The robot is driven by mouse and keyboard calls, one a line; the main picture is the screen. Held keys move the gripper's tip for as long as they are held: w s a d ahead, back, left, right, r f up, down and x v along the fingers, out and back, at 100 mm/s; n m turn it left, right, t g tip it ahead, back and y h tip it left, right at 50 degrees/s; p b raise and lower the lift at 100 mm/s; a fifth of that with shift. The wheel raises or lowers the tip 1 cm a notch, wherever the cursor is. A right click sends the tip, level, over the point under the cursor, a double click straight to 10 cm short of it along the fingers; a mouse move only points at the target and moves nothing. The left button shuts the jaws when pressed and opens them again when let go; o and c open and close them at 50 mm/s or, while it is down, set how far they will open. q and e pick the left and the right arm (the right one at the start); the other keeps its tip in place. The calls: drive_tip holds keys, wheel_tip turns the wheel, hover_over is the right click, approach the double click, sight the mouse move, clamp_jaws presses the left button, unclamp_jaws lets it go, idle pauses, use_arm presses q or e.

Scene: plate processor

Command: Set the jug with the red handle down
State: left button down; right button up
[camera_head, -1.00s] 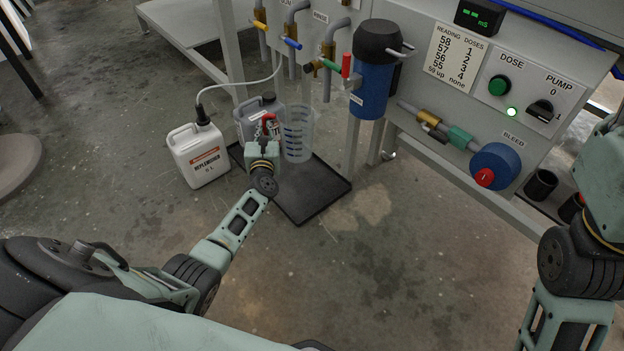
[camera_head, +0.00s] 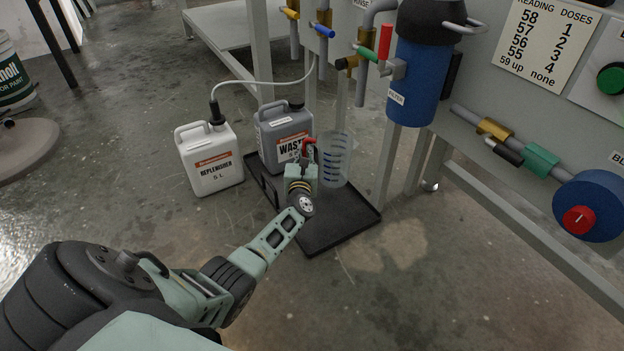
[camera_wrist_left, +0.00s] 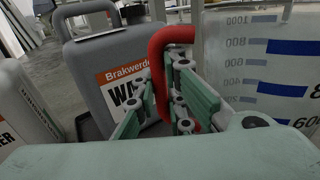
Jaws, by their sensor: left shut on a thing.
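The jug with the red handle is a clear measuring jug (camera_head: 335,160) with blue marks. In the head view it is over the black tray; I cannot tell whether its base touches the tray. My left gripper (camera_head: 308,154) is shut on its red handle, at the jug's left side. In the left wrist view the red handle (camera_wrist_left: 160,48) passes between the fingers of my left gripper (camera_wrist_left: 165,100), and the jug wall (camera_wrist_left: 245,60) with its scale fills the right side. The jug looks roughly upright. My right gripper is not in view.
A grey waste canister (camera_head: 283,130) stands close behind the gripper, on the tray's back. A white replenisher canister (camera_head: 210,165) with a hose stands left of the black tray (camera_head: 345,225). A blue filter (camera_head: 420,75) and taps hang above. The tray's front is free.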

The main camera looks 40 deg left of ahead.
use_arm(q)
wheel_tip(320, 180, down, 7)
drive_tip(key=b, duration=0.4)
drive_tip(key=shift+b, duration=0.35)
drive_tip(key=c, duration=1.8)
unclamp_jaws()
drive_tip(key=shift+f, duration=0.1)
